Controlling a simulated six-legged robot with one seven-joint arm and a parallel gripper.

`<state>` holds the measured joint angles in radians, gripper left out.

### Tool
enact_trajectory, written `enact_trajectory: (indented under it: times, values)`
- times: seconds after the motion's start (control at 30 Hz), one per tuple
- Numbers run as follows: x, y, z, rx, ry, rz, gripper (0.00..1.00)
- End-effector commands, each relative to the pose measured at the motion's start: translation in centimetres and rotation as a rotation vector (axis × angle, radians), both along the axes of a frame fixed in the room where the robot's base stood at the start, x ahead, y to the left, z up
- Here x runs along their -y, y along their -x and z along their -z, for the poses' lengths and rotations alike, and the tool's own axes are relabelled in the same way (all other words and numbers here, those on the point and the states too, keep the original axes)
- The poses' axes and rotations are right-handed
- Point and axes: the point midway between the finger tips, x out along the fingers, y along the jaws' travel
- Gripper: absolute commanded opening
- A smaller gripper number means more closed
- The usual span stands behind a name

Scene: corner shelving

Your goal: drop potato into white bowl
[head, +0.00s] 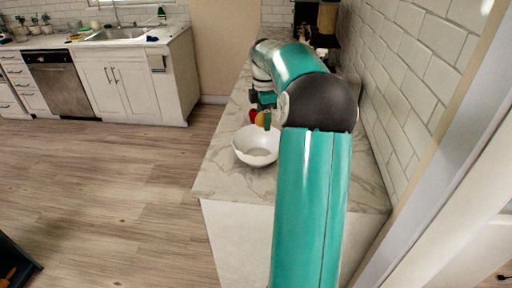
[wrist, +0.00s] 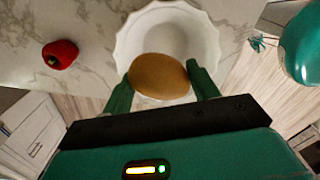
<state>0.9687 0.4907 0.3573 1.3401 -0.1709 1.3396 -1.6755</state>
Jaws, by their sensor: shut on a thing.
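The white bowl (head: 243,149) stands on the marble counter in the head view. In the wrist view the bowl (wrist: 208,36) lies beneath and beyond my gripper. My gripper (wrist: 160,82) is shut on the brown potato (wrist: 158,76), with one green finger on each side of it. In the wrist view the potato covers part of the bowl's near side. In the head view my gripper (head: 263,121) and the potato (head: 260,119) show small, just behind the bowl's far rim; the arm hides part of the gripper.
A red pepper or apple-like item (wrist: 60,54) lies on the counter (wrist: 95,20), left of the bowl in the wrist view. A tiled wall (head: 420,75) runs along the counter's right side. The counter's left edge is close to the bowl, with open floor (head: 110,190) beyond.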

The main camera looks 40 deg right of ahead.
Motion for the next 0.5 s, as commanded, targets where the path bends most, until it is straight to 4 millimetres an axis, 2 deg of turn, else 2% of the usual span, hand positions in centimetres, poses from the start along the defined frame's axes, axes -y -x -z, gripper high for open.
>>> enact_trajectory:
  times: [0.17,0.5]
  values:
    - [-0.3,0.2,0.8,-0.001,-0.002,-0.001,0.34]
    - [-0.4,0.3,4.7,-0.002,-0.002,-0.001,0.34]
